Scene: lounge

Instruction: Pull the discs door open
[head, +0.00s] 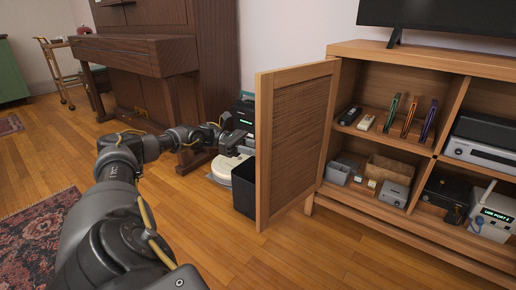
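The wooden cabinet door (298,135), with a woven panel, stands swung well open at the left end of the TV cabinet (420,58). Its free edge points toward me. The open compartment behind it shows several upright coloured cases, among them a green one (392,112), an orange one (410,117) and a purple one (429,121). My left gripper (236,141) is left of the door's free edge and looks apart from it. Its fingers are small and dark, so I cannot tell whether they are open. My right gripper is out of view.
A dark bin (243,190) stands on the floor left of the door. A round white device (229,168) is behind it. A piano (140,60) stands at the back left. The floor in front of the cabinet is clear. A rug (40,240) lies at left.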

